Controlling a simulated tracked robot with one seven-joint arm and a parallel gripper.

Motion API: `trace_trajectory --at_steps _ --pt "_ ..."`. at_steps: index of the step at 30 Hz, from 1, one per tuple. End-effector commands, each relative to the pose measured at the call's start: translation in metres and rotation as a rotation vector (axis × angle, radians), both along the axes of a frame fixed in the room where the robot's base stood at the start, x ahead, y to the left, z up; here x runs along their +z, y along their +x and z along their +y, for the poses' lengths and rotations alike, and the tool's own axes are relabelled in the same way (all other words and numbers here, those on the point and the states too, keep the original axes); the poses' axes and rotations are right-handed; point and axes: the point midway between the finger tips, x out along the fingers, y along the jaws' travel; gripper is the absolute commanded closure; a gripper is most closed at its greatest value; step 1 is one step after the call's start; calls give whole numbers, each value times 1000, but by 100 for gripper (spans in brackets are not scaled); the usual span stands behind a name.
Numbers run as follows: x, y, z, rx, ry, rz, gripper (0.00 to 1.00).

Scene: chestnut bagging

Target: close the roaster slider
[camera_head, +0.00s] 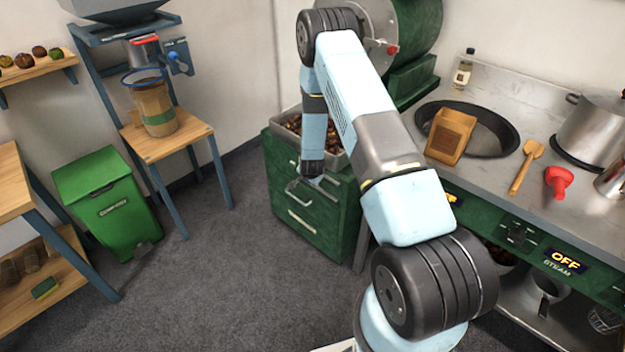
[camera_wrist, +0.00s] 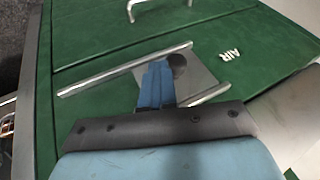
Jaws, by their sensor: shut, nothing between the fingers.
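The roaster slider (camera_wrist: 200,80) is a grey metal plate between two slanted metal rails on a green panel marked AIR, in the wrist view. A dark round spot (camera_wrist: 179,62) shows on it; I cannot tell whether it is a hole or a knob. My gripper (camera_wrist: 158,66) is shut and empty, its blue fingers in front of the plate just left of the spot. They hide part of the plate, and contact is unclear. In the head view my gripper (camera_head: 311,182) is at the front of the green roaster cabinet (camera_head: 335,218).
A tray of chestnuts (camera_head: 338,157) sits on top of the cabinet. A metal handle (camera_head: 300,222) is on its lower front. The steel counter (camera_head: 570,205) stands to the right. A green bin (camera_head: 108,200) and a wooden stand (camera_head: 165,143) are left. Open floor lies in front.

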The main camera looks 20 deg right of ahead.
Motion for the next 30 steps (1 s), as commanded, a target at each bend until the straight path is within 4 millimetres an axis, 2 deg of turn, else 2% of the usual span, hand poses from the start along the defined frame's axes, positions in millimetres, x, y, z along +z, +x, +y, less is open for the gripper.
trace_trajectory --at_steps 1,4,10,21,30 --pt "5 6 6 9 4 -17 100" --pt "7 1 2 9 4 -15 100" --pt "14 -21 -11 13 2 -4 100" --pt "67 -55 -9 9 1 -3 100" --pt "91 -72 -8 7 0 -1 100"
